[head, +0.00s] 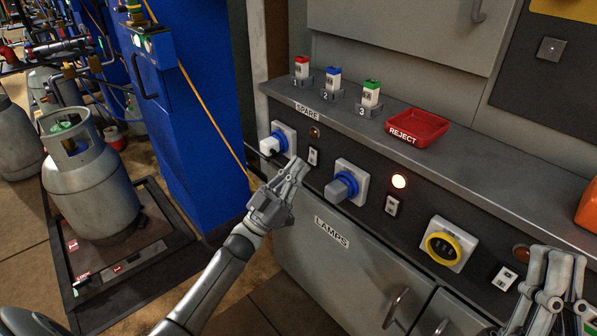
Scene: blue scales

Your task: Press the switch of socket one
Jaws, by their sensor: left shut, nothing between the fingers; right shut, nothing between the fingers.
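The panel front holds a row of sockets. The leftmost socket (284,137) has a blue ring and a white plug in it. Its rocker switch (313,156) is just to the right, under an unlit red lamp (314,133). No number is readable on the sockets themselves. My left gripper (298,168) is shut and empty, its tips just below and left of that switch; I cannot tell whether they touch it. My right gripper (560,258) is shut and empty at the lower right, near the rightmost switch (504,278).
The middle blue socket (346,183) has a switch (393,206) and a lit lamp (399,181). A yellow socket (444,244) is further right. Numbered fuse-like blocks (333,80) and a red REJECT tray (418,127) stand on the shelf. A gas cylinder (92,185) stands left.

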